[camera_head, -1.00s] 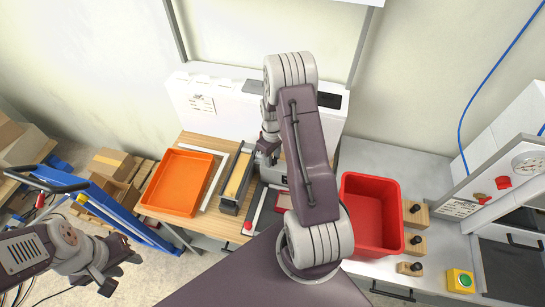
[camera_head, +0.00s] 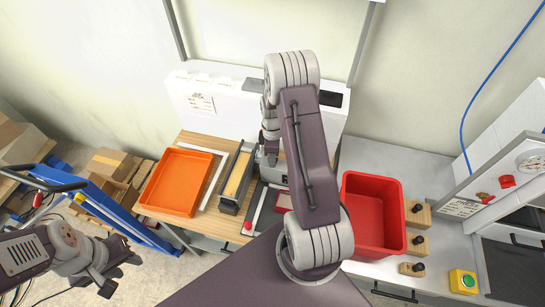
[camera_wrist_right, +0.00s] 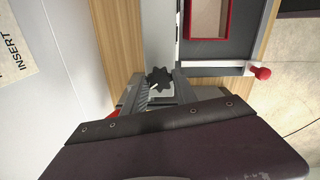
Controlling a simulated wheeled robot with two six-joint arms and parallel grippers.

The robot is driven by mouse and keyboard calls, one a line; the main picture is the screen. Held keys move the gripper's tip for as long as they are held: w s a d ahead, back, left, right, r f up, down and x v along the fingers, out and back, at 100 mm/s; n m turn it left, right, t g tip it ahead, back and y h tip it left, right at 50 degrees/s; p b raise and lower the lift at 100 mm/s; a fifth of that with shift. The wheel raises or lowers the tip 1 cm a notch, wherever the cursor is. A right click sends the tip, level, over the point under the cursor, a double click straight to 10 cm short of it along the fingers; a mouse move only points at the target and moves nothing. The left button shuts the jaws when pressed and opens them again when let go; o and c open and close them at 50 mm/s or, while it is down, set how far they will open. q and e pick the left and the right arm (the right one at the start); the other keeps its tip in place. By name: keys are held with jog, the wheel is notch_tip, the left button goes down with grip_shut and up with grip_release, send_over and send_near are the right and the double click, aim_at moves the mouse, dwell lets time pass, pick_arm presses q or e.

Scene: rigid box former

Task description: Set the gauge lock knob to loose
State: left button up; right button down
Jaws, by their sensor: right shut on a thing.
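The gauge lock knob, a black lobed knob (camera_wrist_right: 158,77) with a white mark, shows in the right wrist view beside a pale grey strip. My right gripper (camera_wrist_right: 160,92) is shut on it, with the fingers around its near side. The fingers partly hide the knob's base, and I cannot read any loose or tight label. In the head view my right arm hides the knob, and the right wrist (camera_head: 269,125) hangs over the bench's back. My left gripper (camera_head: 117,274) is open and empty at lower left, away from the bench.
A red ball handle (camera_wrist_right: 262,73) is near the knob in the wrist view. Wooden blocks with black knobs (camera_head: 417,213) and a yellow button box (camera_head: 462,281) are at right.

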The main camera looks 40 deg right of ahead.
jog(key=n, duration=0.5)
jog(key=shift+w+d+r+n+b, duration=0.1)
jog(key=shift+w+n+b, duration=0.05)
jog(key=shift+n+b, duration=0.15)
jog(key=n, duration=0.4)
jog(key=shift+n, duration=0.4)
jog(key=shift+r, duration=0.1)
jog(key=c, duration=1.3)
grip_release()
jog(key=o, duration=0.3)
